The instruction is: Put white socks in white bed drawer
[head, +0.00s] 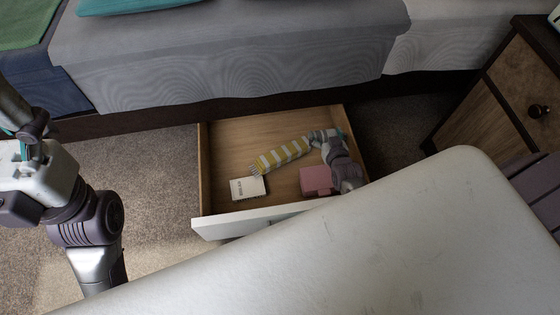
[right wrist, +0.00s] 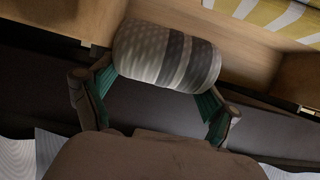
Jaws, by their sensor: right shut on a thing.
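The white bed drawer (head: 230,220) is pulled open below the bed, with a white front and wooden inside. The socks, a pale dotted roll with dark grey bands, show in the right wrist view (right wrist: 165,56) between the fingers of my right gripper (right wrist: 155,98). My right gripper is shut on them. In the head view the right gripper (head: 332,137) is over the back right part of the drawer, with the socks (head: 318,138) at its left. Whether they touch the drawer floor is unclear. My left gripper (head: 22,133) is at the left edge, partly cut off, away from the drawer.
In the drawer lie a yellow-and-white striped cloth (head: 283,154), a small white book (head: 248,188) and a pink box (head: 315,180). A wooden nightstand (head: 500,90) stands right. The grey bed (head: 230,55) overhangs the drawer's back. Carpet is clear left of the drawer.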

